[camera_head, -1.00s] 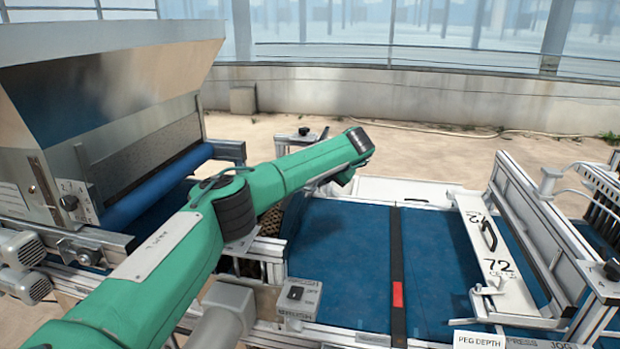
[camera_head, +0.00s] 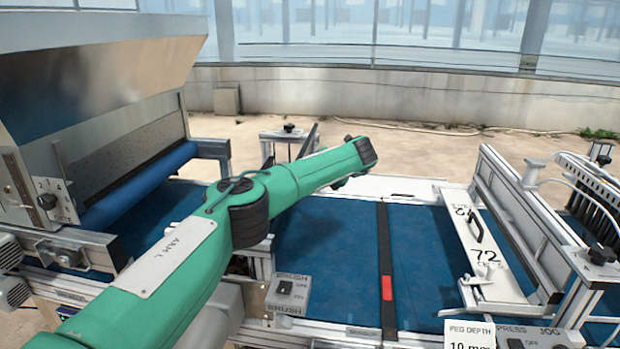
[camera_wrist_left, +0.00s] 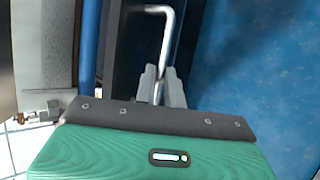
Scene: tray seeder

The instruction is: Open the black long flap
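A long black panel, which looks like the flap (camera_wrist_left: 128,45), stands left of centre in the left wrist view. A bent pale metal rod, like a handle (camera_wrist_left: 167,38), shows in front of it. My left gripper (camera_wrist_left: 161,72) has its fingers close together on both sides of the rod's lower part and seems shut on it. In the head view my left forearm hides the gripper and most of that spot; a dark slanted edge (camera_head: 308,140) rises behind the arm, perhaps part of the flap. My right gripper is in neither view.
A metal hopper (camera_head: 100,80) with a blue roller (camera_head: 140,187) stands at the left. The blue belt (camera_head: 340,250) runs to the right, crossed by a black bar with a red mark (camera_head: 387,288) and a white "72" plate (camera_head: 484,250). A brush switch box (camera_head: 288,293) is below my arm.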

